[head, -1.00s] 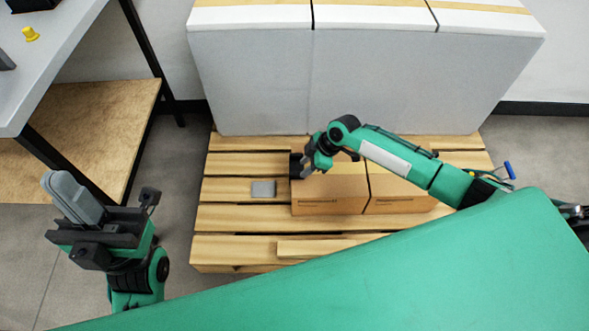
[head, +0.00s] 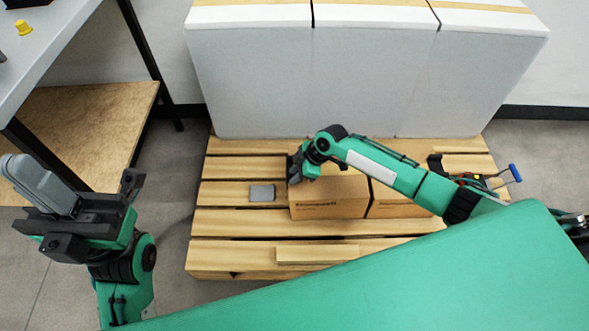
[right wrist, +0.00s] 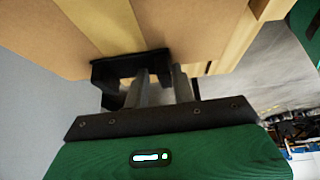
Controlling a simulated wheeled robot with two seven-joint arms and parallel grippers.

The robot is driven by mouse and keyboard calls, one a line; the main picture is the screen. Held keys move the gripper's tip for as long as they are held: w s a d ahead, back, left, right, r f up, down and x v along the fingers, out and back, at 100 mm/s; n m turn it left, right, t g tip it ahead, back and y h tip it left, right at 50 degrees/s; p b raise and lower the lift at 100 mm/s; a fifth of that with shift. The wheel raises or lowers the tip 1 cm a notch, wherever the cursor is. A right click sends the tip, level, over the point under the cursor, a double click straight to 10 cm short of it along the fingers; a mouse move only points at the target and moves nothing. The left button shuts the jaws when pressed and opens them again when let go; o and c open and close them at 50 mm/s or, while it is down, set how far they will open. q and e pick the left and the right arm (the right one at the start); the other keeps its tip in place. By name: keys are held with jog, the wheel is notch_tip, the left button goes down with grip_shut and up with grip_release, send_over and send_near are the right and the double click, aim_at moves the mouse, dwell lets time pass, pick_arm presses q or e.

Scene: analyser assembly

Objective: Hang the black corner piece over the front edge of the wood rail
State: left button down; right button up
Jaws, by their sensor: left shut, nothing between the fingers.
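The black corner piece (right wrist: 118,70) shows in the right wrist view at the fingertips of my right gripper (right wrist: 163,80), beside the cardboard. The fingers are close together at its right end, and their contact is partly hidden. In the head view my right gripper (head: 298,170) is low at the left side of a cardboard box, and the piece is hard to separate from its dark jaws. A pale wood rail (head: 318,255) lies along the front of the pallet, apart from that gripper. My left gripper (head: 40,185) is shut and empty at the far left.
Cardboard boxes (head: 335,200) stand on the wooden pallet (head: 225,218). A flat grey piece (head: 262,193) lies on a slat left of them. A tall grey panelled block (head: 350,85) stands behind. A table with a lower wood shelf (head: 90,120) is at upper left.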

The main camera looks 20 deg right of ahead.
jog(key=shift+s+d+f, duration=0.1)
jog(key=shift+s+f, duration=0.5)
jog(key=shift+f, duration=0.35)
jog(key=shift+c, duration=0.6)
jog(key=shift+r, duration=0.1)
jog(key=shift+r+p, duration=0.15)
jog(key=shift+p, duration=0.15)
jog(key=shift+r+p, duration=0.7)
jog(key=shift+p, duration=0.05)
grip_shut()
jog(key=shift+w+r+p, duration=0.25)
jog(key=shift+r+p, duration=0.4)
jog(key=shift+r, duration=0.3)
jog(key=shift+w+r+p, duration=0.1)
jog(key=shift+r+p, duration=1.05)
jog(key=shift+r, duration=0.15)
